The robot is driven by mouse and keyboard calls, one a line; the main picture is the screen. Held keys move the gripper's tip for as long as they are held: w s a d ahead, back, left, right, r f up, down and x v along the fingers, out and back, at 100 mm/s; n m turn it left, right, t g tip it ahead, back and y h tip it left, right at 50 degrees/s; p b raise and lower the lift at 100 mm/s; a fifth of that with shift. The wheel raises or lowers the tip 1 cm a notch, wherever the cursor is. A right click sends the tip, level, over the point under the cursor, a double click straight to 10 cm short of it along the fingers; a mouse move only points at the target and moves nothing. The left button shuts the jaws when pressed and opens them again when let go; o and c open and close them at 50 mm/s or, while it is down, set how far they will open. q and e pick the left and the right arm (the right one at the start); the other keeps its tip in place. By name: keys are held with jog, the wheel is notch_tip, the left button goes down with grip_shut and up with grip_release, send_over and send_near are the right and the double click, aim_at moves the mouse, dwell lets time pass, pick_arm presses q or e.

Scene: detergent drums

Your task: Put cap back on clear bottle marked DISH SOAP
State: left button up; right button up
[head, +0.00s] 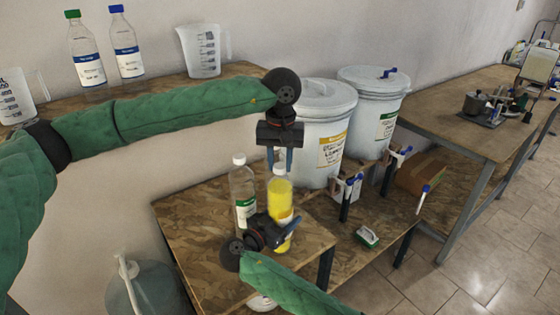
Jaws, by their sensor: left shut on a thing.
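A clear bottle of yellow liquid (281,200) stands upright near the middle of the low wooden table; its label is too small to read and partly covered. My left gripper (280,163) points down right over this bottle, its fingers shut on a white cap (280,170) at the bottle's mouth. I cannot tell whether the cap is seated or just above the neck. My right gripper (283,230) reaches in from the front at the bottle's lower half; whether its fingers are closed on it is unclear.
A clear bottle with a green label and white cap (242,195) stands close at the left. Two white drums (317,125) (375,100) stand behind. Dispensing taps (347,190) and a brush (367,237) are at the right. The low table's (195,225) left part is clear.

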pick_arm(q)
jog(key=m, duration=0.5)
jog(key=shift+m, duration=0.4)
jog(key=m, duration=0.5)
jog(key=shift+w+a, duration=0.1)
jog(key=o, duration=0.9)
jog(key=shift+r, duration=2.25)
